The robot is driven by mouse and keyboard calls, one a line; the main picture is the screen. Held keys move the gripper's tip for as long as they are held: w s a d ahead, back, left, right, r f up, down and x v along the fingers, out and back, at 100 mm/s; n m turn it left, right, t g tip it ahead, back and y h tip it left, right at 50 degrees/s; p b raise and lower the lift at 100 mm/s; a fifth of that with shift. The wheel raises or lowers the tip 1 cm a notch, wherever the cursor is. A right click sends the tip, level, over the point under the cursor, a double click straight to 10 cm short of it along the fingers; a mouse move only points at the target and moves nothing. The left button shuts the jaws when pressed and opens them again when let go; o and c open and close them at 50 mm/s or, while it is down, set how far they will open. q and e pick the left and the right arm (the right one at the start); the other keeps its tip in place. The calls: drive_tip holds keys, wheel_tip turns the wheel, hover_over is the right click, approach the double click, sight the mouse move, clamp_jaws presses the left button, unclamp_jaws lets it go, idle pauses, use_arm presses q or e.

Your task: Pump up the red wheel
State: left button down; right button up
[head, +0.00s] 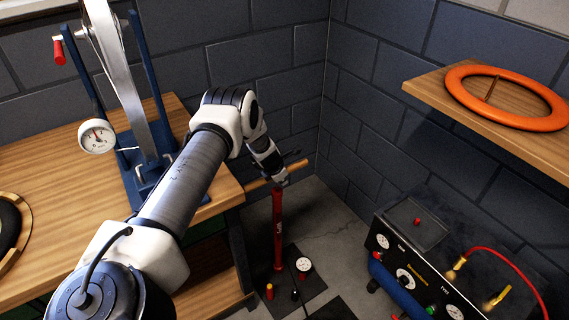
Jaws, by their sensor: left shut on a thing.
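A floor pump with a red barrel (277,232) stands upright on a dark mat in the corner, beside the bench's right end. Its wooden handle (296,165) is a crossbar at the top. My left gripper (281,179) is shut on the handle near its middle and partly hides it. A small white gauge (303,265) sits at the pump's foot. A grey wheel (122,70) stands upright in a blue stand on the bench; I see no red on it. A white dial gauge (96,136) hangs beside it. My right gripper is out of view.
The wooden bench (60,160) fills the left, with a wood-rimmed ring (12,230) at its edge. An orange ring (508,97) lies on a wall shelf (430,88). A compressor box (410,250) with a red hose (500,257) stands low at right. Bare floor (335,240) lies between.

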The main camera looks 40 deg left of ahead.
use_arm(q)
drive_tip(key=shift+s+d+f, duration=0.4)
drive_tip(key=shift+d+f, duration=0.1)
drive_tip(key=shift+d, duration=0.05)
drive_tip(key=c, duration=1.4)
unclamp_jaws()
drive_tip(key=shift+o, duration=1)
drive_tip(key=shift+d+r, duration=0.15)
drive_tip(key=shift+d, duration=0.05)
drive_tip(key=shift+w+a+r, duration=0.1)
drive_tip(key=shift+a+r, duration=0.05)
wheel_tip(320, 180, up, 10)
drive_tip(key=shift+w+a+r, duration=0.1)
